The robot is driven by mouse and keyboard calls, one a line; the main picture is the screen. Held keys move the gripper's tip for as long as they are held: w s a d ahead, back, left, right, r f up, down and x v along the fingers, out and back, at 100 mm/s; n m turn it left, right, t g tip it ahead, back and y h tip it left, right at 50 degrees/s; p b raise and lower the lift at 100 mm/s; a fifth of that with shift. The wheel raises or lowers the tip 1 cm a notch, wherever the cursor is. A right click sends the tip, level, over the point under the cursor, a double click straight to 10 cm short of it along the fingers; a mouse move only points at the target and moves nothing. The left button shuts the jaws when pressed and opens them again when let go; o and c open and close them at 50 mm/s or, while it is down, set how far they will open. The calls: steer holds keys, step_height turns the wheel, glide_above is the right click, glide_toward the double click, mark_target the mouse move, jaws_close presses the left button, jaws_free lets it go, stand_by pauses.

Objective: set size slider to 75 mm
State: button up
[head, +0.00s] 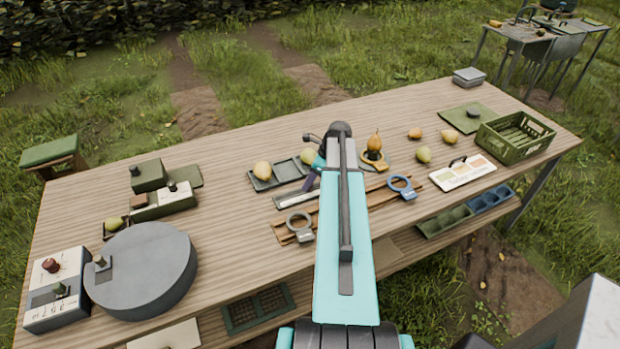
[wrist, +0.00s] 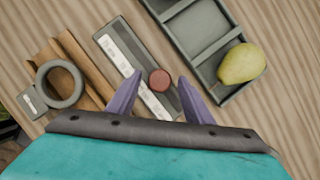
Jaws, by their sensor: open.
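The size slider (wrist: 118,58) is a grey-framed strip with a white scale, lying on the wooden table; its marks are too small to read. Its round red-brown knob (wrist: 160,80) shows in the wrist view between my purple fingertips. In the head view the slider (head: 296,199) is partly hidden by my arm, and the knob is not visible. My gripper (wrist: 160,76) is open, with one finger on each side of the knob in the picture and no visible contact. I cannot tell how high the fingertips are. In the head view my gripper (head: 312,181) shows only partly.
A grey divided tray (wrist: 205,60) with a pear (wrist: 241,63) lies close right of the slider. A grey ring gauge (wrist: 60,84) on wooden rails is close left. A grey turntable (head: 140,270) stands front left; a green crate (head: 515,137) stands at the right.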

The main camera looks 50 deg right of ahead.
steer(key=shift+f, duration=0.1)
jaws_close()
stand_by(0.3)
steer(key=shift+a, duration=0.15)
